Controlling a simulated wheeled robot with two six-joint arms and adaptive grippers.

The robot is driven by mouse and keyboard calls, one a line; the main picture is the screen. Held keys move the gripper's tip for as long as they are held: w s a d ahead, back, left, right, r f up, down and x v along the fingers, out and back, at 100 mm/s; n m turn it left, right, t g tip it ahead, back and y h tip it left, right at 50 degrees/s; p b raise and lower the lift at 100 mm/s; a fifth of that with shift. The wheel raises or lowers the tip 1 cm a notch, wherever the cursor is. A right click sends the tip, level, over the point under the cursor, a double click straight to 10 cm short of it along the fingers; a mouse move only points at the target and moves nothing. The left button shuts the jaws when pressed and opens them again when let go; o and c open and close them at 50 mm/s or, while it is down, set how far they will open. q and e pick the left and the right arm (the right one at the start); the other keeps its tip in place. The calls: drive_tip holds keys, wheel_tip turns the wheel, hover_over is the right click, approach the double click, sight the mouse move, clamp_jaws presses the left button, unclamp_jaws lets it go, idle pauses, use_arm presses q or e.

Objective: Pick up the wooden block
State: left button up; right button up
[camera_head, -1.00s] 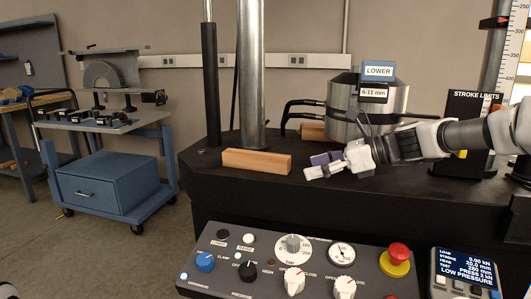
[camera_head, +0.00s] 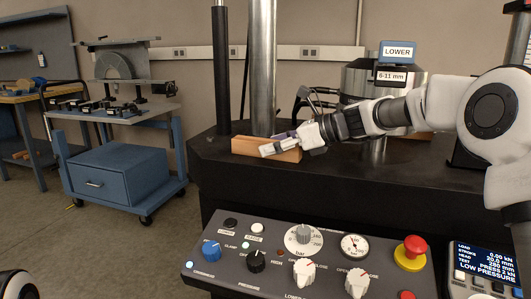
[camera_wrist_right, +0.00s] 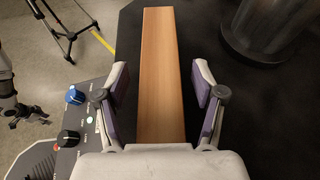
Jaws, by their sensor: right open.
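The wooden block (camera_head: 255,147) lies on the black machine table, in front of the metal columns. It also shows in the right wrist view (camera_wrist_right: 160,75), running lengthwise between the fingers. My right gripper (camera_head: 277,147) is at the block's right part and hides some of it. In the right wrist view the right gripper (camera_wrist_right: 160,100) is open, with one purple-padded finger on each side of the block and a gap on both sides. I cannot tell how high the fingers are above the table.
A control panel (camera_head: 270,258) with knobs and a red button (camera_head: 414,243) stands in front of the table (camera_head: 215,160). Metal columns (camera_head: 262,70) rise behind the block. A steel cylinder (camera_head: 362,80) stands behind my right arm. The tabletop left of the block is clear.

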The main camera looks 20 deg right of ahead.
drive_tip(key=shift+d, duration=0.1)
drive_tip(key=c, duration=1.3)
